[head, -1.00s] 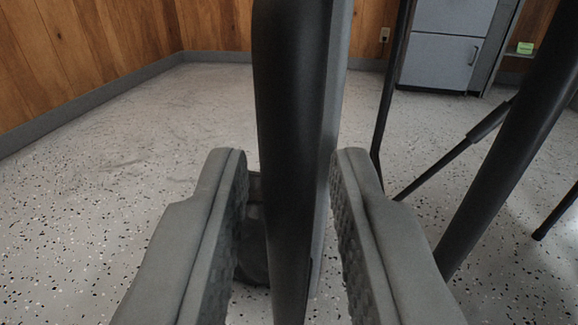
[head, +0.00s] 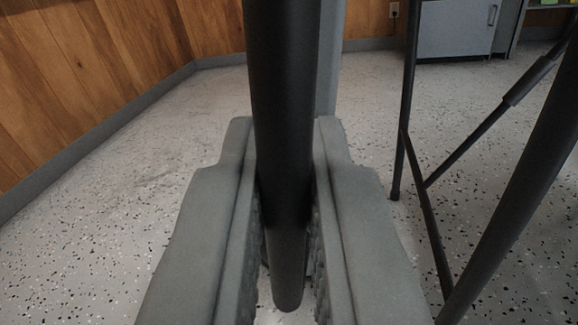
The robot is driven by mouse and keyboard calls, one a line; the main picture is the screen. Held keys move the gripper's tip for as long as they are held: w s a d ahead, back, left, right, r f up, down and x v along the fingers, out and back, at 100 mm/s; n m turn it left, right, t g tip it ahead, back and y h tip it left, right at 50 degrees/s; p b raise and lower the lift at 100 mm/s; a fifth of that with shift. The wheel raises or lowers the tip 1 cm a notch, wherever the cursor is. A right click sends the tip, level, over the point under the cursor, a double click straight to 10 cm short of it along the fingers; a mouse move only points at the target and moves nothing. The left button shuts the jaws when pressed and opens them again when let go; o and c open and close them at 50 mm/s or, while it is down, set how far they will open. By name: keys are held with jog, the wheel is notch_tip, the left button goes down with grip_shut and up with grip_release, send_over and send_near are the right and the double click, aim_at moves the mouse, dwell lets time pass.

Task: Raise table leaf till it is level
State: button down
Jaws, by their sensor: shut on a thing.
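The table leaf (head: 283,70) hangs down, close in front of the camera. I see it nearly edge-on, as a thick dark rounded edge with a narrow strip of grey face at its right. The dark edge ends in a rounded tip low in the picture, between my fingers. My gripper (head: 284,130) is shut on the leaf, one grey padded finger on each side of the dark edge. The rest of the leaf's face is hidden, and the table's top is out of view.
Dark table legs and a slanting brace (head: 485,128) stand close on the right. A grey cabinet (head: 455,28) is at the back right. A wood-panelled wall (head: 90,70) runs along the left. The speckled floor (head: 130,230) at the left is clear.

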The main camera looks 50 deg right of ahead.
jog(key=w+a+r+m+g+h, duration=0.1)
jog(key=w+a+r+m, duration=0.1)
jog(key=w+r+m, duration=0.3)
jog(key=w+a+r+m+g+h, duration=0.1)
jog(key=w+r+m, duration=0.3)
jog(key=r+m, duration=0.6)
jog(key=shift+w+a+m+g+h, duration=0.35)
jog(key=shift+a+m+h, duration=0.35)
jog(key=shift+m, duration=1)
jog(key=shift+d, duration=0.15)
jog(key=c, duration=1.8)
grip_release()
jog(key=shift+o, duration=0.8)
jog(key=v, duration=1.7)
jog(key=shift+s+f, duration=0.15)
jog(key=shift+f, duration=0.1)
